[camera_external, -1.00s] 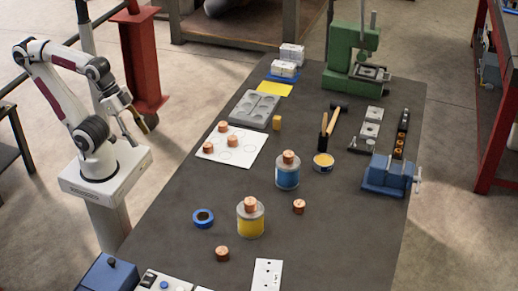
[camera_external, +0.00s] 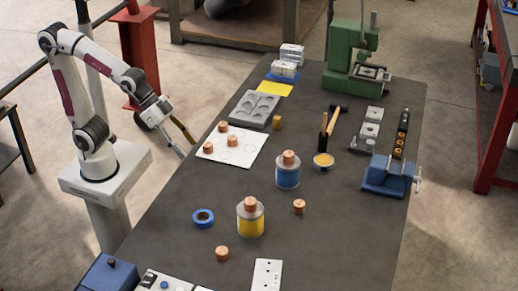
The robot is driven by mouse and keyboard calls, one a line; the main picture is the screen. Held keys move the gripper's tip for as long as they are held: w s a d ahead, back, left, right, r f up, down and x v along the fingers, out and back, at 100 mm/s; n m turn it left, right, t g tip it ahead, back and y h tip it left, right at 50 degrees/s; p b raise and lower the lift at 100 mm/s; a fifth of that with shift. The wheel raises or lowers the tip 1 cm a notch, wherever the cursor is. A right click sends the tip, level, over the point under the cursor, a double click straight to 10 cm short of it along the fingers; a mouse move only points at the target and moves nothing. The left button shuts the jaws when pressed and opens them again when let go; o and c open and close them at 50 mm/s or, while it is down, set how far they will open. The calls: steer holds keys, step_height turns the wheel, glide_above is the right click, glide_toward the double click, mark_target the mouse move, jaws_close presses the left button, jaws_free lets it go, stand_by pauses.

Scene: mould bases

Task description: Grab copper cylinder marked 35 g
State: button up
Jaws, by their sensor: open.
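Several copper cylinders stand on the dark bench; the weight marks are too small to read, so I cannot tell which is 35 g. Some stand on a white sheet (camera_external: 243,152), such as one copper cylinder (camera_external: 223,127) at its back. One copper cylinder (camera_external: 288,157) sits on the blue-labelled can (camera_external: 288,178), another copper cylinder (camera_external: 250,204) on the yellow-labelled can (camera_external: 250,226). A copper cylinder (camera_external: 299,206) and another copper cylinder (camera_external: 222,254) stand on the bare bench. My gripper (camera_external: 186,147) is open and empty, left of the sheet, beside the bench edge.
A blue tape roll (camera_external: 203,217) lies left of the yellow-labelled can. A grey mould tray (camera_external: 255,108) is behind the sheet. A hammer (camera_external: 334,119), a small yellow tin (camera_external: 323,161), a blue vise (camera_external: 389,175) and a green press (camera_external: 350,62) stand right. The bench middle is mostly clear.

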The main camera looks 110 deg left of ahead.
steer(key=w+a+f+t, duration=0.1)
steer(key=w+f+t, duration=0.3)
steer(key=w, duration=1.4)
steer(key=n+y, duration=0.1)
steer(key=y, duration=0.1)
glide_toward(297, 203)
steer(key=shift+w+d+f+t, duration=0.1)
steer(key=shift+d+f+t, duration=0.1)
steer(key=shift+f+t, duration=0.25)
steer(key=shift+w+a+f, duration=0.15)
steer(key=shift+w+f, duration=0.15)
steer(key=shift+f, duration=0.1)
steer(key=shift+x, duration=1.35)
steer(key=shift+w, duration=0.1)
steer(key=shift+x, duration=2.45)
steer(key=shift+a+r, duration=0.1)
steer(key=shift+r, duration=0.05)
